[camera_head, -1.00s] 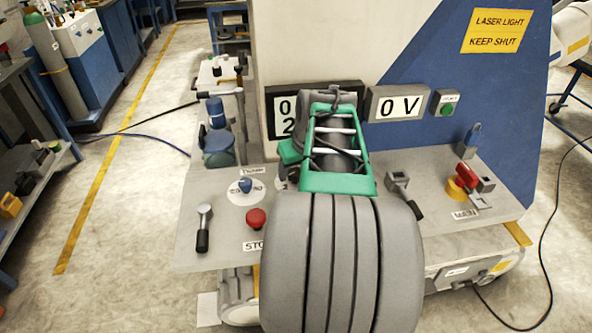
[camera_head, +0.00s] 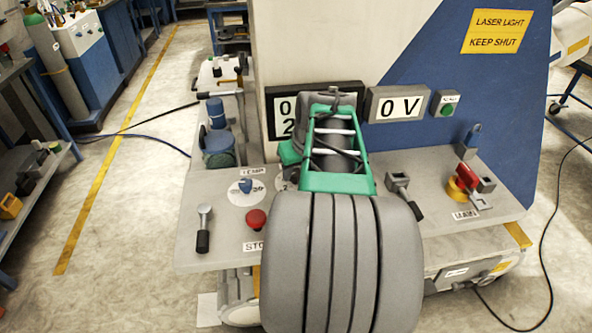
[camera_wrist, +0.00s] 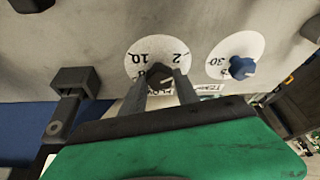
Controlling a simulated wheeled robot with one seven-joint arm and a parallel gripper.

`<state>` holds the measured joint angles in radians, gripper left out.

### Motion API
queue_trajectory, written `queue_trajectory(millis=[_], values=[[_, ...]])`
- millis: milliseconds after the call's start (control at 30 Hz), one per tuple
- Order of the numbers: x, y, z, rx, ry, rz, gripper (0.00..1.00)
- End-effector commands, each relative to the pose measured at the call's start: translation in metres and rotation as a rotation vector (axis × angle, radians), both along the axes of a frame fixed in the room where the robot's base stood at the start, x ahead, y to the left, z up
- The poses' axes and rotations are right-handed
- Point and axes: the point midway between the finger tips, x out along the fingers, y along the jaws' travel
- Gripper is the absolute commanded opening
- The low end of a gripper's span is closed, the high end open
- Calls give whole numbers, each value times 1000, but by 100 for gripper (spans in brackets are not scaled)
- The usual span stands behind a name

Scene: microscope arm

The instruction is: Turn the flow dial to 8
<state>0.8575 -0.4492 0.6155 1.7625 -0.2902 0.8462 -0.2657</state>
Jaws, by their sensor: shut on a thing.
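The flow dial's white scale (camera_wrist: 157,55) shows in the wrist view with 10 and 2 readable; other numbers are partly covered. Its dark knob (camera_wrist: 158,75) sits between the two fingers of my gripper (camera_wrist: 160,82), which is shut on it. Where the knob's pointer stands is hard to tell. The label below is mostly hidden. In the head view my arm covers the dial, and only the left edge of its scale (camera_head: 281,184) shows. The upper display (camera_head: 280,113) is partly hidden behind my arm, with 0 and 2 visible.
The temp dial with a blue knob (camera_head: 246,186) is beside the flow dial. A red stop button (camera_head: 256,219) and a lever (camera_head: 203,230) stand to the left. To the right are another lever (camera_head: 405,195) and the red-and-yellow main switch (camera_head: 462,184).

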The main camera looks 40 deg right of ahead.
Motion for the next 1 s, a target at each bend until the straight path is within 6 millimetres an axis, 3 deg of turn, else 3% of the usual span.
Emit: queue_trajectory(millis=[467, 1000], values=[[1, 2, -1, 0, 0, -87, 0], [4, 7, -1, 2, 2, -543, 0]])
